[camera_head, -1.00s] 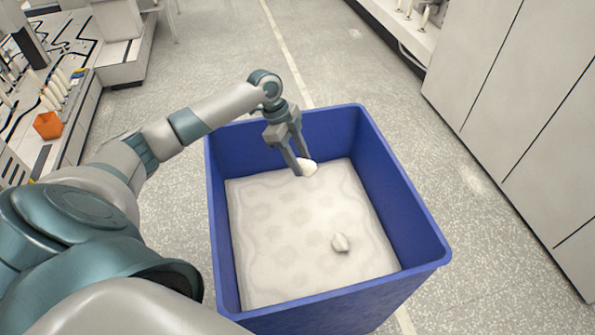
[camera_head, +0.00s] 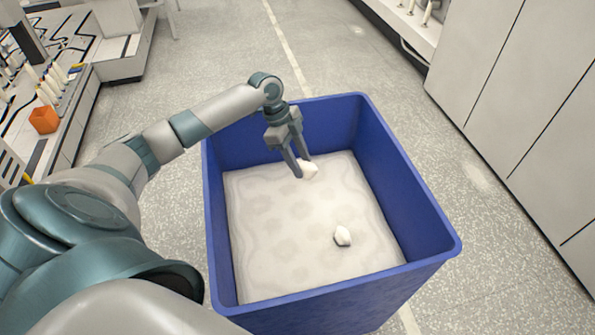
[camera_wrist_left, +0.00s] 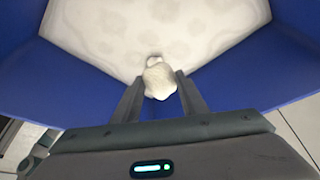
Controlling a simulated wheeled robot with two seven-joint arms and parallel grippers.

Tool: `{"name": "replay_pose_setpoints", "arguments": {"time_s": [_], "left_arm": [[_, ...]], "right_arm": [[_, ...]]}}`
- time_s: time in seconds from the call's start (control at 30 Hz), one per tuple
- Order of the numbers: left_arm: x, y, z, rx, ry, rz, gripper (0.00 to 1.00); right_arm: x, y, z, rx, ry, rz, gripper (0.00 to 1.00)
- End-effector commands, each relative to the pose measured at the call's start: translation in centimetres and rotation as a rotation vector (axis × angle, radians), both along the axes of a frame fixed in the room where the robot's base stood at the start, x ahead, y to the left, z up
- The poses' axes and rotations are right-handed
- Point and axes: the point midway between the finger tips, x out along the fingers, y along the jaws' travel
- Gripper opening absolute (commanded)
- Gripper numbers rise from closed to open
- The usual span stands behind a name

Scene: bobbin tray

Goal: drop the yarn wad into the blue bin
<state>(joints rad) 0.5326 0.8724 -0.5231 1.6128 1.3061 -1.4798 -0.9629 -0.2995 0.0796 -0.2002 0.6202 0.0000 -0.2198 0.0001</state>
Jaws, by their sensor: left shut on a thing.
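The blue bin (camera_head: 430,232) stands on the floor in front of me, open at the top, with a pale, dimpled layer inside. My left gripper (camera_head: 305,172) reaches over its far left part and points down. It is shut on a white yarn wad (camera_head: 309,170). In the left wrist view the wad (camera_wrist_left: 160,80) sits between the two fingertips, over the bin's opening. A second small white wad (camera_head: 342,236) lies on the pale layer; part of a white lump also shows just beyond the held wad in the left wrist view. My right gripper is out of view.
Grey cabinets (camera_head: 530,90) stand at the right. At the left is a bench with white bobbins and an orange container (camera_head: 44,119). The speckled floor around the bin is clear.

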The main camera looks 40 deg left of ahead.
Motion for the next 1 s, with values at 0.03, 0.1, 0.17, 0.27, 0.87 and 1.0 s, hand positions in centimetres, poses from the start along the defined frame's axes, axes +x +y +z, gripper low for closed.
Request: {"name": "replay_pose_setpoints", "arguments": {"time_s": [0.03,0.1,0.17,0.27,0.87,1.0], "left_arm": [[0.0,0.0,0.0,0.0,0.0,0.0,0.18],[0.0,0.0,0.0,0.0,0.0,0.0,0.18],[0.0,0.0,0.0,0.0,0.0,0.0,0.18],[0.0,0.0,0.0,0.0,0.0,0.0,0.44],[0.0,0.4,0.9,0.001,-0.004,0.001,0.61],[-0.1,1.0,2.2,0.001,-0.003,0.0,0.61]], "right_arm": [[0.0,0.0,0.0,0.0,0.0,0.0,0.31],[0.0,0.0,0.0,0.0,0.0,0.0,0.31],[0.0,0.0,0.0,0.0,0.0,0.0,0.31],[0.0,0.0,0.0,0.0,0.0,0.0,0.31],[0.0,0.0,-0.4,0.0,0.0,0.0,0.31],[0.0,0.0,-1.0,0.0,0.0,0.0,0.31]]}}
